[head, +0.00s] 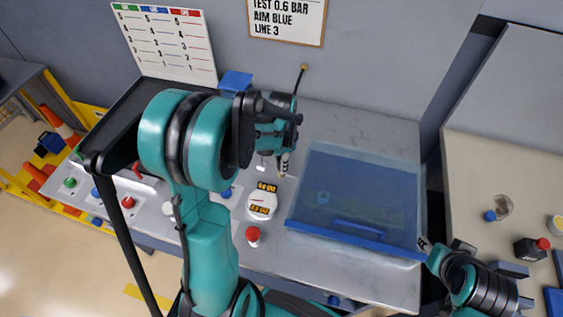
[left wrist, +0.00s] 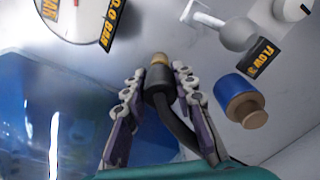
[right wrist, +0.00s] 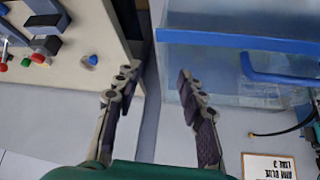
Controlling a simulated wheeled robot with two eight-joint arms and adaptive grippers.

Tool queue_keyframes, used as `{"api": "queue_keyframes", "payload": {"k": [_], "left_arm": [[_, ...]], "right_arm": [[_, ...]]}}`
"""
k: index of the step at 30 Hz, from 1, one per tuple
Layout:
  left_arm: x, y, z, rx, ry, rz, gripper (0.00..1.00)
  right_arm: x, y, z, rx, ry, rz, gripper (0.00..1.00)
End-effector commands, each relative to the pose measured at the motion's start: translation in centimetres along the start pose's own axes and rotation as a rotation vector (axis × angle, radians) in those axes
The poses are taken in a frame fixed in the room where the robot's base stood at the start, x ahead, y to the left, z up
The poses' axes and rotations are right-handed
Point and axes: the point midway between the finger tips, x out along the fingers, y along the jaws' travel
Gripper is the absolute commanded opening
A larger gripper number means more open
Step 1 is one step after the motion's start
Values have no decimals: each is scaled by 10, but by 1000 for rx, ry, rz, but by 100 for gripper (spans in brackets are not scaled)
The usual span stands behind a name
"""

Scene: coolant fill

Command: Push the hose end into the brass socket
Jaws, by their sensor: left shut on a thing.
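My left gripper (head: 284,168) is shut on the black hose (left wrist: 177,122) above the bench. The hose's brass-tipped end (left wrist: 158,60) sticks out past the fingertips of the left gripper (left wrist: 158,88) and points at the bench top. A blue fitting with a round brass-coloured face (left wrist: 245,108) stands to the right in the left wrist view, apart from the hose end. I cannot tell whether it is the brass socket; my left arm hides that area in the head view. My right gripper (right wrist: 155,85) is open and empty, near the tank's front right corner.
A clear blue tank (head: 355,200) stands right of the hose. A grey valve (left wrist: 232,33) labelled FLOW 3 is near the blue fitting. A side table (head: 480,180) at right holds small items.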

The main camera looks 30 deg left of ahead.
Motion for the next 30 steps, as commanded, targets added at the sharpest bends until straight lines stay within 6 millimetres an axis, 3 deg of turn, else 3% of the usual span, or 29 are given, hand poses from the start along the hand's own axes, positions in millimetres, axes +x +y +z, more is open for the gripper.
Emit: {"api": "queue_keyframes", "payload": {"k": [17,18,20,30], "left_arm": [[16,0,0,0,0,0,8],[14,0,0,0,0,0,36],[14,0,0,0,0,0,50],[12,0,0,0,0,0,50]], "right_arm": [[11,0,8,0,0,0,40],[10,0,7,0,0,0,40],[10,0,7,0,0,0,40],[10,0,7,0,0,0,40]]}}
